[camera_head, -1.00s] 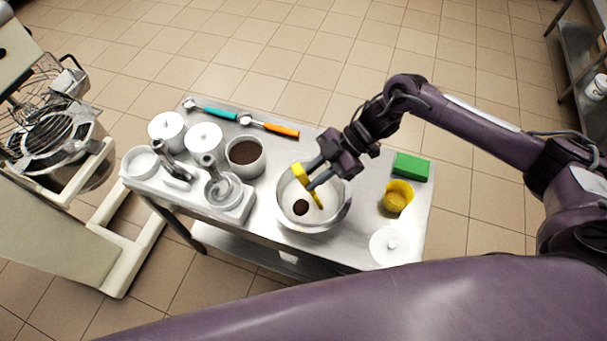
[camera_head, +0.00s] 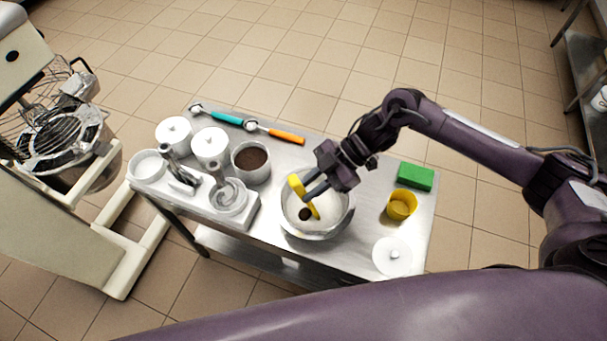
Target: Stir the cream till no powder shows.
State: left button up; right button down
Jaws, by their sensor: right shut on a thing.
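A metal bowl (camera_head: 343,224) stands on the steel table and holds white cream (camera_head: 326,213). A dark brown patch of powder (camera_head: 305,214) shows on the cream, left of the middle. My right gripper (camera_head: 309,191) is over the bowl, shut on a yellow spatula (camera_head: 298,186). The spatula is tilted, with its lower end down in the bowl beside the dark patch. Whether its tip is under the cream I cannot tell. My left gripper is not in view.
On the steel table (camera_head: 365,200) are a container of brown powder (camera_head: 252,161), lidded white pots (camera_head: 210,144), a scale (camera_head: 232,215), teal-handled (camera_head: 222,114) and orange-handled (camera_head: 285,136) tools, a green sponge (camera_head: 415,176), a yellow cup (camera_head: 401,206) and a white lid (camera_head: 392,257). A mixer (camera_head: 70,150) stands left.

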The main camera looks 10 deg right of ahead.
jog(key=w+d+b, duration=0.2)
jog(key=w+b, duration=0.2)
jog(key=s+a+p, duration=0.1)
jog(key=s+p, duration=0.1)
jog(key=s+a+p, duration=0.1)
jog(key=a+p, duration=0.1)
jog(key=shift+s+r, duration=0.15)
jog(key=shift+s, duration=0.2)
jog(key=shift+w+d+b, duration=0.55)
jog(key=shift+w+d, duration=0.1)
jog(key=shift+w, duration=0.25)
jog(key=shift+r+p, duration=1.7)
jog(key=shift+r, duration=0.55)
